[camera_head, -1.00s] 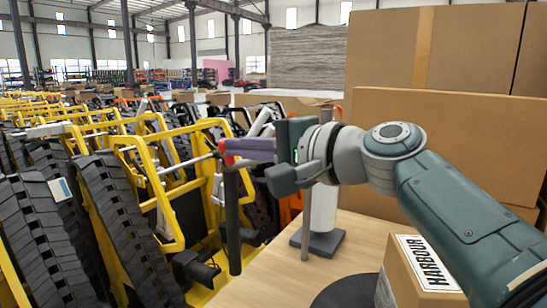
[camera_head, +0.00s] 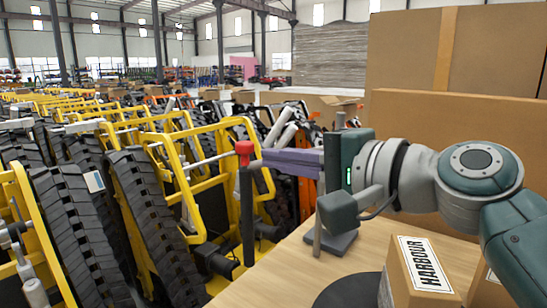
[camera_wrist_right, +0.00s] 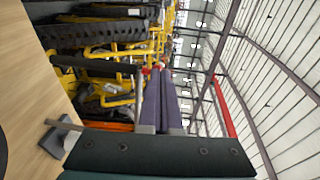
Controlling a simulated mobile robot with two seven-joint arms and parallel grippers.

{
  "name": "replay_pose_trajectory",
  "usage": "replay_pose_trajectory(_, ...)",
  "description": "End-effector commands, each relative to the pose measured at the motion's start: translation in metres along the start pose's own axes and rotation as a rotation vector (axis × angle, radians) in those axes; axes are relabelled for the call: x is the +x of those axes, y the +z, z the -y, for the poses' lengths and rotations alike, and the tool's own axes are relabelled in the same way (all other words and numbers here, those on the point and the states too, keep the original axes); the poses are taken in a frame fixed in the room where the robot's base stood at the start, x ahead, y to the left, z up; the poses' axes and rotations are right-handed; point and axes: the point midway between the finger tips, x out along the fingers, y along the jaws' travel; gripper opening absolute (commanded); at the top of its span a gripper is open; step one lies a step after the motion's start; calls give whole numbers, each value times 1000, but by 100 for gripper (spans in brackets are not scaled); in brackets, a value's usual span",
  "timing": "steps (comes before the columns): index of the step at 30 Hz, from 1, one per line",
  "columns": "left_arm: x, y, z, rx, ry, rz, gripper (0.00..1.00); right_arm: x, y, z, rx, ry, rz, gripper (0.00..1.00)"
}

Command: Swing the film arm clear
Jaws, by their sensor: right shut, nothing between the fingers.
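A dark upright bar with a red cap (camera_head: 245,147) stands beyond the table's left edge. I take this dark bar (camera_head: 247,215) for the outer end of the film arm. In the right wrist view, a thin grey bar (camera_wrist_right: 138,100) runs across behind my fingers toward the red cap (camera_wrist_right: 157,66) and looks like the arm's crossbar. My right gripper (camera_head: 264,157) is shut and empty. Its purple fingers point left, with the tips close to the right of the red cap. It also shows in the right wrist view (camera_wrist_right: 163,72). My left gripper is out of view.
The wooden table (camera_head: 285,265) holds a thin grey post on a dark base (camera_head: 335,243), a black disc (camera_head: 345,292) and a HARBOUR carton (camera_head: 415,275). Large cartons (camera_head: 450,130) stand behind. Yellow tracked carriers (camera_head: 205,225) crowd the left.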

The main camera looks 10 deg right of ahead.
Motion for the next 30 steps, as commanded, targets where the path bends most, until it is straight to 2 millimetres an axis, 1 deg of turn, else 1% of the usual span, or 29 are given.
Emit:
replay_pose_trajectory(1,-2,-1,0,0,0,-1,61,-10,3,0,-2,2,-1,0)
replay_pose_trajectory(3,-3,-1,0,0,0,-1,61,-21,7,0,-1,2,-1,0)
replay_pose_trajectory(9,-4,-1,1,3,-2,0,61,-42,14,0,-1,1,0,0)
replay_pose_trajectory(14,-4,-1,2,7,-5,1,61,-48,16,0,0,0,1,0)
replay_pose_trajectory(23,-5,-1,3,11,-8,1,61,-48,17,0,-5,4,1,0)
replay_pose_trajectory(25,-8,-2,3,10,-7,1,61,-52,21,-6,-43,37,7,0)
replay_pose_trajectory(26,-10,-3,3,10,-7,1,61,-56,25,-13,-74,69,13,0)
replay_pose_trajectory(29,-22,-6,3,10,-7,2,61,-80,44,-46,-262,241,56,0)
replay_pose_trajectory(30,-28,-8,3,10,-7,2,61,-96,54,-63,-360,335,85,0)
